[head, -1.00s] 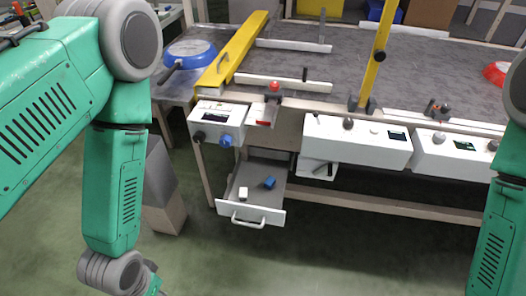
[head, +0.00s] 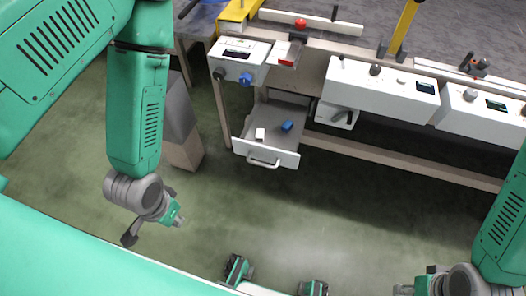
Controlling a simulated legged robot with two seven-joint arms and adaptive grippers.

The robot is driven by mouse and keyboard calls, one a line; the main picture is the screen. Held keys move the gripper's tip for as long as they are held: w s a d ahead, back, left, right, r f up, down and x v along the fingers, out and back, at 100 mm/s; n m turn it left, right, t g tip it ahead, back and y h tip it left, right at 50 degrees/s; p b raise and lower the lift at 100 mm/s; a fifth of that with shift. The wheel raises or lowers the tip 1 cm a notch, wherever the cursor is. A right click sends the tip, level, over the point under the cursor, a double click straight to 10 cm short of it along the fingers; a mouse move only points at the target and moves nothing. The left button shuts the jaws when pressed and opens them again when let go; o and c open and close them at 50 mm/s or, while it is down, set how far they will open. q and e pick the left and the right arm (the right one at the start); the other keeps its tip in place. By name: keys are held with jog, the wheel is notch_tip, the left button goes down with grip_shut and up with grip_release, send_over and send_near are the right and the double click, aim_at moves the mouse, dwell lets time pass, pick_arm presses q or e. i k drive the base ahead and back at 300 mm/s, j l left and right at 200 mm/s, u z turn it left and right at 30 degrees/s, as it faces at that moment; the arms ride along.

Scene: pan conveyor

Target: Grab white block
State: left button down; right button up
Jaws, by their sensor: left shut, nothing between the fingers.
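The small white block (head: 260,134) lies in the left part of an open grey drawer (head: 270,153) with a white front and handle, under the workbench. My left gripper (head: 181,221) is shut and empty, hanging over the floor in front and to the left of the drawer, well apart from it. My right gripper (head: 404,290) shows only partly at the bottom edge, at lower right; its fingers are too cut off to tell their state.
A blue block (head: 287,126) lies in the drawer, right of the white one. White control boxes (head: 240,58) line the bench edge above. A cardboard-coloured box (head: 184,152) stands on the floor left of the drawer. The floor before the drawer is clear.

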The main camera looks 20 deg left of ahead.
aim_at(260, 133)
jog(key=i+l+u, duration=0.15)
jog(key=l, duration=0.15)
jog(key=i+l+u, duration=0.15)
jog(key=l, duration=0.2)
jog(key=i+l+u, duration=0.15)
jog(key=l, duration=0.2)
jog(key=i+l+u, duration=0.15)
jog(key=l, duration=0.2)
jog(key=l+u, duration=0.15)
jog(key=l, duration=0.2)
jog(key=i, duration=0.05)
